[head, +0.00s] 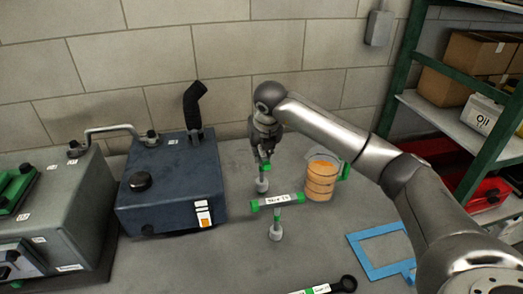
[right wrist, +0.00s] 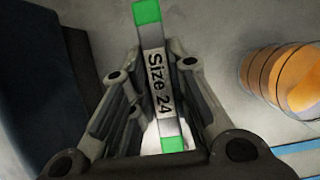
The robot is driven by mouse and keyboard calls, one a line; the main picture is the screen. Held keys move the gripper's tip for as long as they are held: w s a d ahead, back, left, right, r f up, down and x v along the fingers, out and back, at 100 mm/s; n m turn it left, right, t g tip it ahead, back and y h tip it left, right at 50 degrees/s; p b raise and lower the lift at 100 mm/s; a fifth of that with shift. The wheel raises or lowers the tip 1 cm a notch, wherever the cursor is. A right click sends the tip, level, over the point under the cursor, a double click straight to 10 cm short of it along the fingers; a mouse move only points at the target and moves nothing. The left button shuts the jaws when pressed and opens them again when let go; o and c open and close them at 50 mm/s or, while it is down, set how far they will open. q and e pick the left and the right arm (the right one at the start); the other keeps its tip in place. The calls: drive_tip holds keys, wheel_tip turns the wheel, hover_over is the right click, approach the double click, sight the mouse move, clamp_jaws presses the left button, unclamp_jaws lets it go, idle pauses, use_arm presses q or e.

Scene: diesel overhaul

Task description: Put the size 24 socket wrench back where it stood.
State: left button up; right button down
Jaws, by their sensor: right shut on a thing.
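My right gripper (head: 262,146) points down over the bench, shut on the size 24 socket wrench. The wrench has a grey handle with green ends and a "Size 24" label, seen between the fingers in the right wrist view (right wrist: 158,80). In the head view its green part and pale socket foot (head: 262,186) show below the fingers; the foot is at or close to the bench top, and I cannot tell if it touches. A second T-shaped socket wrench (head: 276,213) stands upright just in front, its label too small to read. My left gripper is not in view.
An orange banded cylinder (head: 320,180) stands to the right, with a green piece beside it. A dark blue tank (head: 170,185) stands to the left. A blue flat frame (head: 385,249) and a black ring-ended tool (head: 346,284) lie in front. Green shelving (head: 400,75) stands at right.

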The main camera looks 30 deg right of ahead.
drive_tip(key=shift+f+b, duration=0.6)
drive_tip(key=shift+f, duration=0.3)
drive_tip(key=c, duration=1.3)
unclamp_jaws()
drive_tip(key=shift+r, duration=0.1)
drive_tip(key=o, duration=0.6)
drive_tip(key=shift+c, duration=0.2)
drive_tip(key=shift+r, duration=0.1)
drive_tip(key=shift+r+p, duration=2.5)
drive_tip(key=shift+r, duration=1.9)
